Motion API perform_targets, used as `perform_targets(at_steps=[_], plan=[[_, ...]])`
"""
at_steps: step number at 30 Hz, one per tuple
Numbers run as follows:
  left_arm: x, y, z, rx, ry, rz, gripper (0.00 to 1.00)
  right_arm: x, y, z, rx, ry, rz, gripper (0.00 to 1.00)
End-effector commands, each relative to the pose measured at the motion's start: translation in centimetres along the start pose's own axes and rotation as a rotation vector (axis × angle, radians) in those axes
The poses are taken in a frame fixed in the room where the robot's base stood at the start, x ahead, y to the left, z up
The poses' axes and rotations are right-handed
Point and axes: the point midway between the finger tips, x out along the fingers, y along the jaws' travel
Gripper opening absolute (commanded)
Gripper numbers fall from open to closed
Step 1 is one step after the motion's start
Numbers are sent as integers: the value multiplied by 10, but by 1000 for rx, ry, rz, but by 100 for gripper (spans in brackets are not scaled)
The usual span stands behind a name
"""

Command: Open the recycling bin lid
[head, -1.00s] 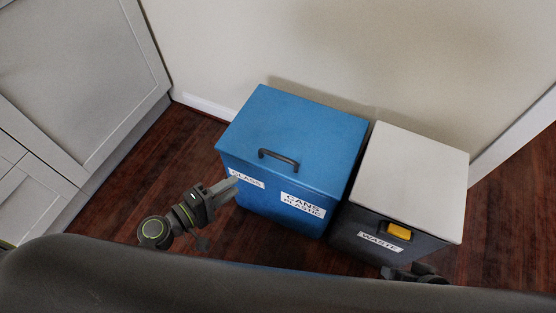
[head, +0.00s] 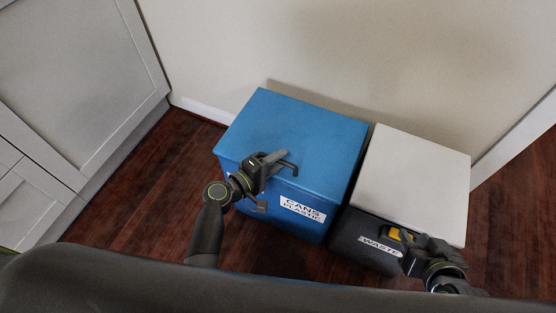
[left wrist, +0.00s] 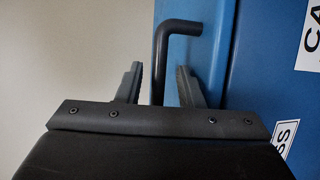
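The blue recycling bin (head: 330,185) stands against the wall with its lid (head: 300,125) shut. Its dark bar handle (head: 291,168) is at the lid's front edge, partly hidden by my left gripper (head: 277,158). In the left wrist view, the handle (left wrist: 160,60) stands between the two spread fingers of my left gripper (left wrist: 159,72), with gaps visible on both sides. My right gripper (head: 408,240) is at the front of the waste bin, near its yellow latch (head: 397,234); its fingers are too unclear to judge.
The dark waste bin (head: 365,240) with a white lid (head: 412,180) stands close on the right of the blue bin. Grey cabinets (head: 70,80) are at the left. Wooden floor (head: 150,190) is clear between the cabinets and the blue bin.

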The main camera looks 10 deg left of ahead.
Motion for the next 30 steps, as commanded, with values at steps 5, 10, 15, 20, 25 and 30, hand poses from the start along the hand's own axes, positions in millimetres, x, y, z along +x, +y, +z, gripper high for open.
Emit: perform_targets(at_steps=[5, 10, 15, 20, 25, 30], plan=[[5, 1, 0, 1, 0, 1, 34, 1, 1, -6, -4, 31, 4, 36], [5, 1, 0, 1, 1, 0, 34, 1, 1, -7, -4, 32, 4, 36], [5, 0, 0, 1, 0, 0, 18, 1, 1, -6, -4, 32, 4, 36], [5, 0, 0, 1, 0, 0, 0, 0, 1, -6, -4, 31, 4, 36], [5, 0, 0, 1, 0, 0, 0, 0, 0, -6, -4, 31, 4, 36], [5, 0, 0, 1, 0, -1, 0, 0, 0, -6, -3, 29, 3, 36]])
